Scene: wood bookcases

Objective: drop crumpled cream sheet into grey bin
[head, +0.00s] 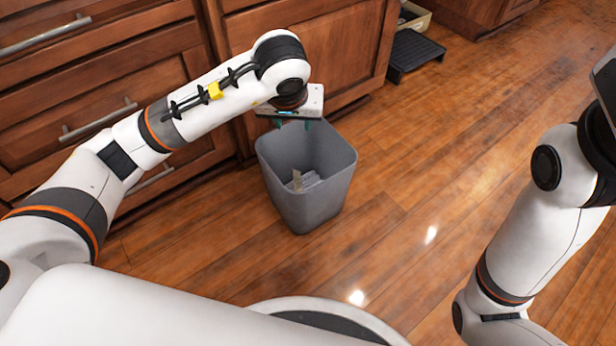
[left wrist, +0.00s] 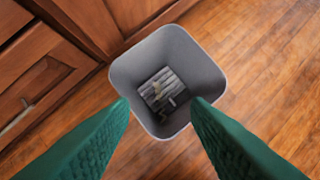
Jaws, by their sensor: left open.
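The grey bin (head: 330,195) stands upright on the wood floor, close to the cabinet fronts; it also shows in the left wrist view (left wrist: 205,70). My left gripper (head: 291,121) is over the bin's back rim in the head view. In the left wrist view its two green fingers (left wrist: 160,104) are wide apart with nothing between them, and the bin's opening lies beyond. A small crumpled cream piece (head: 297,180) lies inside the bin, beside a greyish striped piece (left wrist: 165,90) on the bottom. I cannot tell their exact shapes. My right gripper is out of view.
Wood cabinets (head: 310,50) with metal handles stand behind and left of the bin. A black step-like object (head: 415,52) and a cream box (head: 416,17) sit at the back. The floor (head: 430,180) right of the bin is clear.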

